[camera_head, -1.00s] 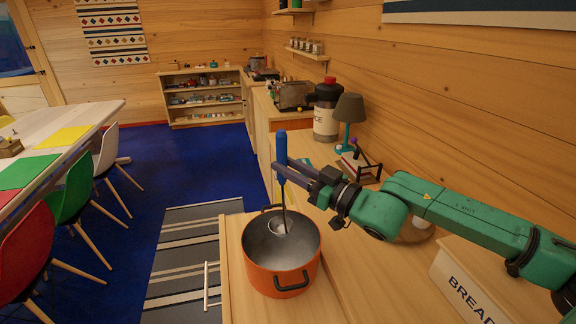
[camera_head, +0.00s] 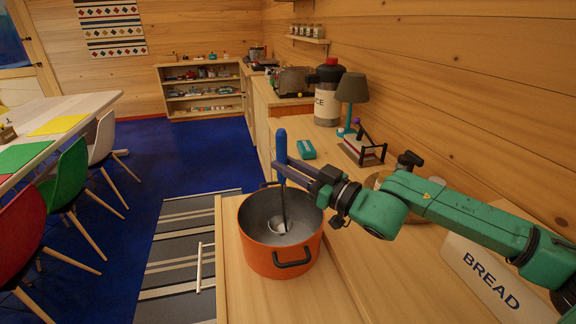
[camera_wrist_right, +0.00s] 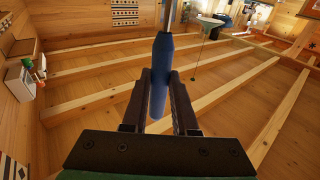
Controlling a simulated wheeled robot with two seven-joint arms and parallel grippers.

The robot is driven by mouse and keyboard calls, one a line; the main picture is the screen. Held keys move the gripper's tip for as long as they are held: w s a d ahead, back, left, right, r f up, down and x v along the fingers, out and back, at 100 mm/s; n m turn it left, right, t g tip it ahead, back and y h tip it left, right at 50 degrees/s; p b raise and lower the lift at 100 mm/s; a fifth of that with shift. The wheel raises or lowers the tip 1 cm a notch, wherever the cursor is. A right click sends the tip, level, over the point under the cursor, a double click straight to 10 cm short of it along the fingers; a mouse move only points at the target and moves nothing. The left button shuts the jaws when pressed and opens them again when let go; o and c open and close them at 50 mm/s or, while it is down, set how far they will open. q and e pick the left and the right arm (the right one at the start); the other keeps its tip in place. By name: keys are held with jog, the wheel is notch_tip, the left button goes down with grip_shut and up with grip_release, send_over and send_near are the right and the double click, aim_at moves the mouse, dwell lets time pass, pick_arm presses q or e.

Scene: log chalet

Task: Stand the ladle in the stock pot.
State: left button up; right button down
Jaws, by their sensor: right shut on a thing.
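The orange stock pot (camera_head: 262,255) with black handles stands on the wooden counter in the head view. My right gripper (camera_head: 285,165) is shut on the blue handle of the ladle (camera_head: 281,147), above the pot. The ladle hangs upright, handle up, and its metal bowl (camera_head: 279,227) is down inside the pot's opening. I cannot tell whether the bowl touches the pot's floor. In the right wrist view the blue handle (camera_wrist_right: 161,75) sits between the two dark fingers (camera_wrist_right: 160,90). My left gripper is not in view.
Along the counter are a white bread bin (camera_head: 490,275), a teal box (camera_head: 306,149), a lamp (camera_head: 351,90), a canister (camera_head: 327,100) and a toaster (camera_head: 293,82). A table (camera_head: 75,110) with several chairs stands at the left. The counter right of the pot is partly clear.

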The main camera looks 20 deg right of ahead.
notch_tip(320, 180, down, 5)
jog(key=b, duration=0.4)
jog(key=shift+b, duration=0.4)
dwell(0.4)
jog(key=c, duration=0.6)
grip_release()
notch_tip(320, 180, up, 20)
jog(key=p, duration=1.5)
